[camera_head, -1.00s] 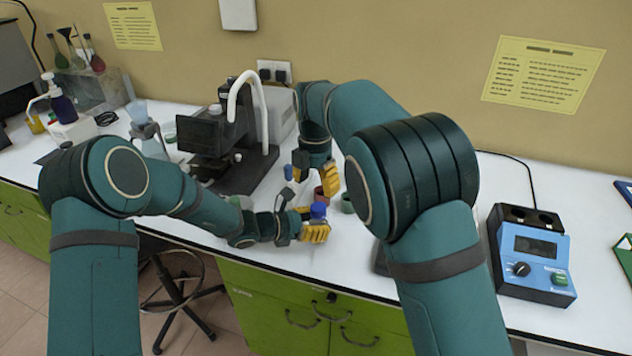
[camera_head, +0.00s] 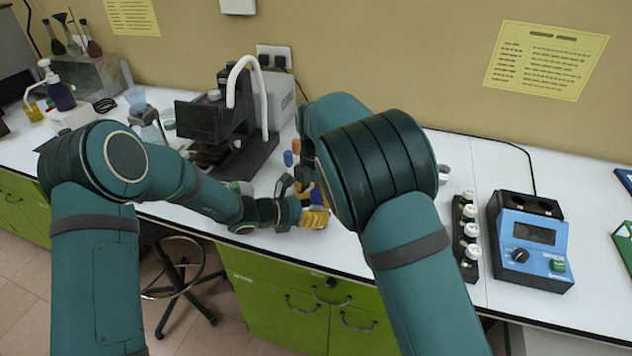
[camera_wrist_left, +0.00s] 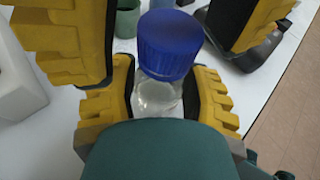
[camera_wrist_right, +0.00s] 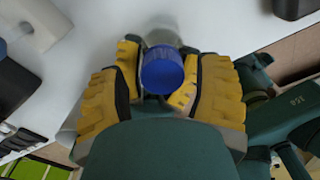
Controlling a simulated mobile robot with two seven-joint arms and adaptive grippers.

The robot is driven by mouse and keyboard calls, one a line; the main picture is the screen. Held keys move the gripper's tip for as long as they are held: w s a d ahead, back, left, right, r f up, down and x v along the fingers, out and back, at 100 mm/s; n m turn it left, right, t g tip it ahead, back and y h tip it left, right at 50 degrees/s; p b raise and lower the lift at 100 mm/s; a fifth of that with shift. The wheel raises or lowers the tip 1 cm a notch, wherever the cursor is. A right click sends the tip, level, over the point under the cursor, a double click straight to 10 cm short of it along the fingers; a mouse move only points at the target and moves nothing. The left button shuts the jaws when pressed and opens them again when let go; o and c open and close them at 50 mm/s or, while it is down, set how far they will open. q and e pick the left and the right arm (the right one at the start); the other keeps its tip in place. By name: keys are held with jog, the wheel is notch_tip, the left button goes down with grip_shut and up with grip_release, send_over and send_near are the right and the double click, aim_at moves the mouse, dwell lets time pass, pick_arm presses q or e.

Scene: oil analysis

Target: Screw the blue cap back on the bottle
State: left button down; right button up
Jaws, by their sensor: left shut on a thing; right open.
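The clear bottle (camera_wrist_left: 157,97) stands between the yellow fingers of my left gripper (camera_wrist_left: 165,108), which is shut on it. The blue cap (camera_wrist_left: 168,45) sits on top of the bottle's neck; how tightly it is seated cannot be told. My right gripper (camera_wrist_right: 160,90) is open, its yellow fingers on either side of the blue cap (camera_wrist_right: 162,70) with gaps showing. In the left wrist view the right gripper's fingers also show above, left and right of the cap. In the head view my left gripper (camera_head: 314,217) is at the bench front; my right arm hides the bottle.
A dark instrument (camera_head: 215,125) with a white tube stands behind on the left. A blue meter (camera_head: 535,245) and a dark rack of white-capped vials (camera_head: 467,235) stand on the right. Small coloured cups (camera_wrist_left: 128,20) are near the bottle. The bench's front edge is close.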

jog(key=shift+f, duration=0.25)
grip_shut()
jog(key=shift+c, duration=0.2)
grip_release()
jog(key=shift+r, duration=2.3)
jog(key=shift+o, duration=0.2)
